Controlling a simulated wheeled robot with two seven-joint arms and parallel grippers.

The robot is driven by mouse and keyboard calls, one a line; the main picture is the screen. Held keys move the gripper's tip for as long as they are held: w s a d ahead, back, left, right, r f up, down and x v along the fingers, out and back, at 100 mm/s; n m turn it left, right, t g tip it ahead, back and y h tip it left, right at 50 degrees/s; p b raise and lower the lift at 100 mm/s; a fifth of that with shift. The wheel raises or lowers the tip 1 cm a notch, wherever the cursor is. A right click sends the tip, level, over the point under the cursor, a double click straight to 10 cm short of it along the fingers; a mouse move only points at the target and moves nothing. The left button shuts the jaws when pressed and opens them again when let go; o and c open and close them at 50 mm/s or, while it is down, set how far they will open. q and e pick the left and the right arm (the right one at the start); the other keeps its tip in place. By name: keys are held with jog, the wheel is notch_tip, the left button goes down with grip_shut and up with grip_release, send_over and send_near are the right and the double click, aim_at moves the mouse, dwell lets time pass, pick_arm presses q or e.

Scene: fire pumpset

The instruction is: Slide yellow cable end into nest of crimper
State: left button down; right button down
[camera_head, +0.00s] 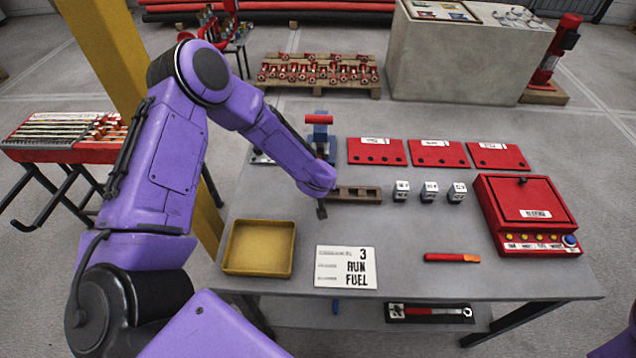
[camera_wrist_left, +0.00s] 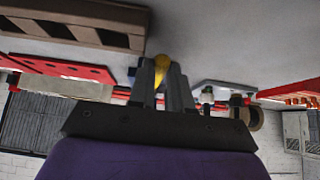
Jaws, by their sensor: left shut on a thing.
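My left gripper (camera_head: 321,211) is over the grey table, just left of the brown slotted rack (camera_head: 355,195). In the left wrist view my left gripper (camera_wrist_left: 164,72) is shut on a small yellow piece, the yellow cable end (camera_wrist_left: 162,61), which shows between the fingertips. The cable end cannot be made out in the head view. My right gripper is out of view.
A yellow tray (camera_head: 231,262) and a white card (camera_head: 346,283) lie at the front left. Three small labelled blocks (camera_head: 429,192) stand right of the rack. Red panels (camera_head: 437,153) lie behind, and a red box (camera_head: 527,205) stands at right. The table's middle is mostly clear.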

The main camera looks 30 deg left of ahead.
pick_arm(q)
jog(key=shift+w+a+p, duration=0.25)
jog(key=shift+w+a, duration=0.2)
jog(key=shift+w, duration=0.25)
jog(key=shift+w+a+p, duration=0.2)
jog(key=shift+w+a, duration=0.2)
jog(key=shift+w, duration=0.3)
jog(key=c, duration=1)
grip_release()
jog(key=v, duration=1)
jog(key=shift+s+r+b, duration=0.1)
jog(key=shift+r+b, duration=0.15)
jog(key=shift+b, duration=0.15)
